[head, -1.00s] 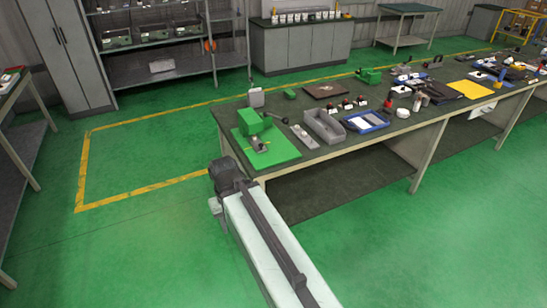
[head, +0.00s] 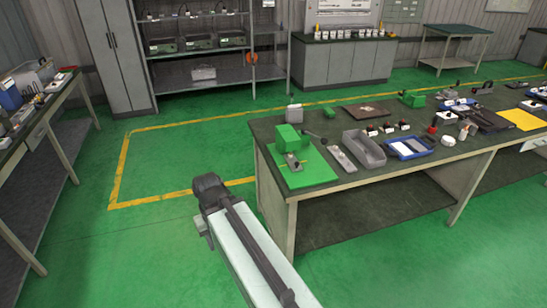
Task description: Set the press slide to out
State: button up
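The green press (head: 288,138) stands on a green mat (head: 318,172) at the near left corner of the workbench. A small grey metal part (head: 292,160), which looks like its slide, sits low at the front of the press. It is too small to tell whether it is in or out. A dark lever (head: 313,137) reaches out to the right of the press. No fingers of my gripper can be made out. A pale beam of my own body with a dark end lies to the left of the bench, apart from the press.
The workbench (head: 378,172) carries a grey tray (head: 364,150), a blue tray (head: 411,148) and several small tools right of the press. Another table (head: 60,125) stands at the left, shelves (head: 205,75) at the back. The green floor left of the bench is clear.

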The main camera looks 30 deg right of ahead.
aim_at(293, 163)
jog(key=u, duration=0.3)
jog(key=i, duration=1.3)
jog(key=z, duration=0.65)
